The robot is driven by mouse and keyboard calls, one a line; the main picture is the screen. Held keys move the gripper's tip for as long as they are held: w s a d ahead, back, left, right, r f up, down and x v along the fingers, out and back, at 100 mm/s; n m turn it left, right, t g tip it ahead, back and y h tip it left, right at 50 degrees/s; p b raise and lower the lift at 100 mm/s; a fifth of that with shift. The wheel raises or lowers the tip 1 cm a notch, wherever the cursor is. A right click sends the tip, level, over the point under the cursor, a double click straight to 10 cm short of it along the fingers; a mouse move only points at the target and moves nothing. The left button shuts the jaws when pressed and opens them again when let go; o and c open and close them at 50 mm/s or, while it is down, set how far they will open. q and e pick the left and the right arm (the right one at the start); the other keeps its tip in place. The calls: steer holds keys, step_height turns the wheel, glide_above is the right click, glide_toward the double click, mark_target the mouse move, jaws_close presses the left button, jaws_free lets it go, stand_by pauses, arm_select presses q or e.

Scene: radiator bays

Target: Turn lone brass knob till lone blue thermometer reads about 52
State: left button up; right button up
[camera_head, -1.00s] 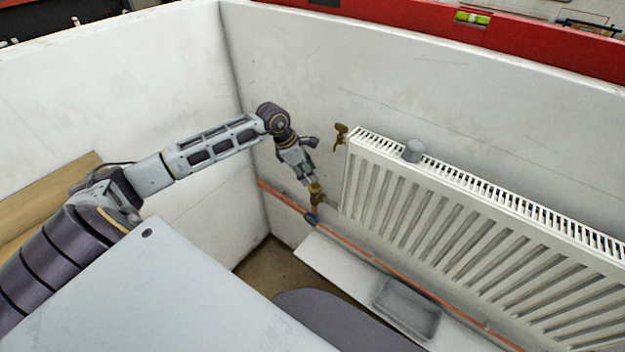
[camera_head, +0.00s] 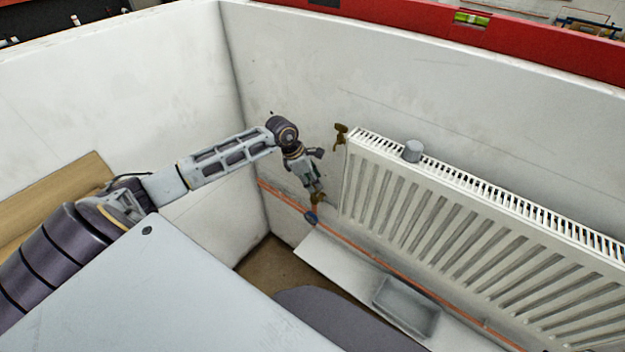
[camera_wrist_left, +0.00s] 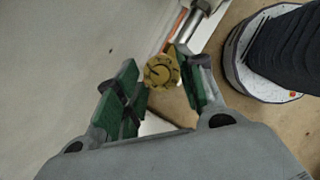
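The brass knob (camera_head: 319,200) is at the lower left corner of the radiator, mostly covered by my left gripper in the head view. In the left wrist view the round knob (camera_wrist_left: 161,71) shows a dark mark on its face. My left gripper (camera_wrist_left: 160,75) has its green-padded fingers apart, one on each side of the knob near the tips; I see no clear grip. A small dark blue round piece (camera_head: 311,217), perhaps the thermometer, sits on the pipe just below the knob. Its reading is too small to make out. My right gripper is not in view.
A copper pipe (camera_head: 375,262) runs low along the wall. A grey tray (camera_head: 405,306) lies below the radiator.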

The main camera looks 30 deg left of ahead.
arm_select(q)
jaws_close()
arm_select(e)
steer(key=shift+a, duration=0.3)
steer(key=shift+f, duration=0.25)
